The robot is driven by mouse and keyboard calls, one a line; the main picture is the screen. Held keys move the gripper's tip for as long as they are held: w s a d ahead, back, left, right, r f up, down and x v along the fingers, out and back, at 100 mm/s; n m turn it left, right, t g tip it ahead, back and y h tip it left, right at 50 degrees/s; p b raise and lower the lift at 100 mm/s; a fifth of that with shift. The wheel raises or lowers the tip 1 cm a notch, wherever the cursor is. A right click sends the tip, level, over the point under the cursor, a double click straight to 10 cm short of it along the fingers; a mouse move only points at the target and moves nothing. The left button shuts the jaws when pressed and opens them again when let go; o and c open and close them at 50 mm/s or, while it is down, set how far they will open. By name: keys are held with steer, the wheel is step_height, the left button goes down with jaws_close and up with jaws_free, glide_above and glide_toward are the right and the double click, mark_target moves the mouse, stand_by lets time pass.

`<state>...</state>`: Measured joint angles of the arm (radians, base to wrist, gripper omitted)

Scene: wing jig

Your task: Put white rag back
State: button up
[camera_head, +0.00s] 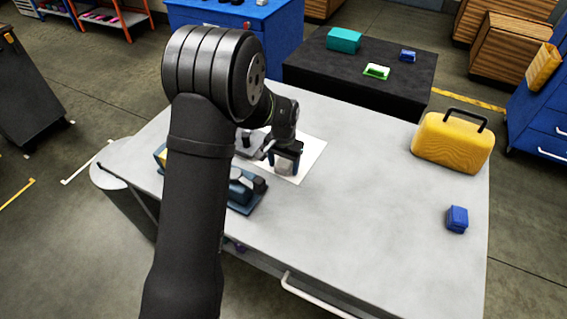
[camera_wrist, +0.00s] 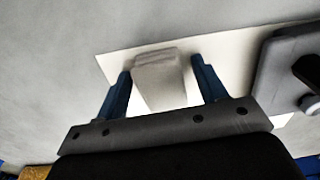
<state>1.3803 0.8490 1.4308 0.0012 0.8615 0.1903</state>
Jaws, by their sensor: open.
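The white rag (camera_wrist: 160,82) is a folded pale cloth. In the wrist view it lies between the two blue fingers of my gripper (camera_wrist: 162,85), which are open with a gap on each side of it. In the head view the rag (camera_head: 284,167) shows below my gripper (camera_head: 286,160), partly hidden by it. The rag is over a white sheet (camera_head: 311,155) on the grey table; I cannot tell whether it touches the sheet. The sheet also shows in the wrist view (camera_wrist: 112,63).
A grey device (camera_wrist: 285,75) stands on the sheet beside my gripper. A blue-black tool on a blue base (camera_head: 245,190) sits nearby, partly behind my arm. A yellow case (camera_head: 453,143) and a small blue box (camera_head: 457,219) stand at the right. The table's middle right (camera_head: 370,200) is clear.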

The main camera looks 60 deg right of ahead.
mark_target(283, 163)
step_height(283, 163, up, 12)
steer(key=shift+r, duration=0.15)
stand_by(0.3)
step_height(283, 163, down, 12)
steer(key=shift+r, duration=1.7)
